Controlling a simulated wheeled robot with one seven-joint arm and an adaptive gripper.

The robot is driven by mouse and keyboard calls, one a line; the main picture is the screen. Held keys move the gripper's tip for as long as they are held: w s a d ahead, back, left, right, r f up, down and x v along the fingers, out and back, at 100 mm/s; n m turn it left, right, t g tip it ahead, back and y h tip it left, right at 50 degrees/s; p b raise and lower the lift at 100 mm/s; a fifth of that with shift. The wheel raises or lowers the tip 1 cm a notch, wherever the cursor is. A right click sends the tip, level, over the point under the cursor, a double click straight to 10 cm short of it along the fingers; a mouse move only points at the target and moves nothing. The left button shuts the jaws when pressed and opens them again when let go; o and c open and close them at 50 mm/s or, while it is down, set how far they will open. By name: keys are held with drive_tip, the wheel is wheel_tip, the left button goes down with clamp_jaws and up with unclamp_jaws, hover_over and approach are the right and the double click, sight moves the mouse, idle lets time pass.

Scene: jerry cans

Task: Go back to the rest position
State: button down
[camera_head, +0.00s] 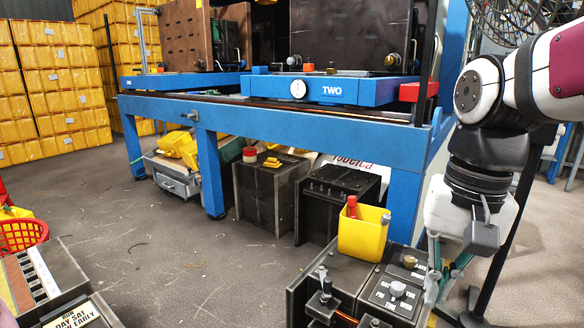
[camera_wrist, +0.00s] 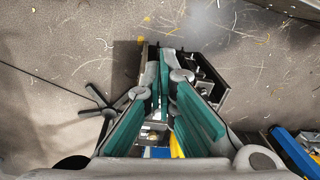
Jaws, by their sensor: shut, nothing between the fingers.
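My gripper (camera_wrist: 162,75) is shut and empty, with its teal fingers meeting in the middle of the wrist view. In the head view my gripper (camera_head: 449,275) points down at the lower right, beside a dark control box (camera_head: 385,290) with knobs. My arm comes in from the right edge above it. Beneath the fingers in the wrist view is a dark boxy machine (camera_wrist: 205,75), partly hidden by them. I cannot tell whether the fingers touch it.
A yellow bin (camera_head: 362,232) with a red-handled item stands behind the control box. A blue bench (camera_head: 280,132) marked TWO spans the back, with dark metal boxes (camera_head: 268,190) below. Yellow jerry cans (camera_head: 60,80) are stacked at left. The middle floor is open.

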drive_tip(key=s+f+n, duration=0.2)
drive_tip(key=s+n, duration=0.1)
drive_tip(key=s, duration=0.6)
drive_tip(key=s+f+n, duration=0.2)
drive_tip(key=s, duration=0.6)
wheel_tip(320, 180, up, 28)
drive_tip(key=t+p, duration=0.4)
drive_tip(key=p, duration=2.1)
drive_tip(key=shift+d+f+h+p, duration=0.25)
drive_tip(key=shift+h+p, duration=0.15)
drive_tip(key=shift+s, duration=0.1)
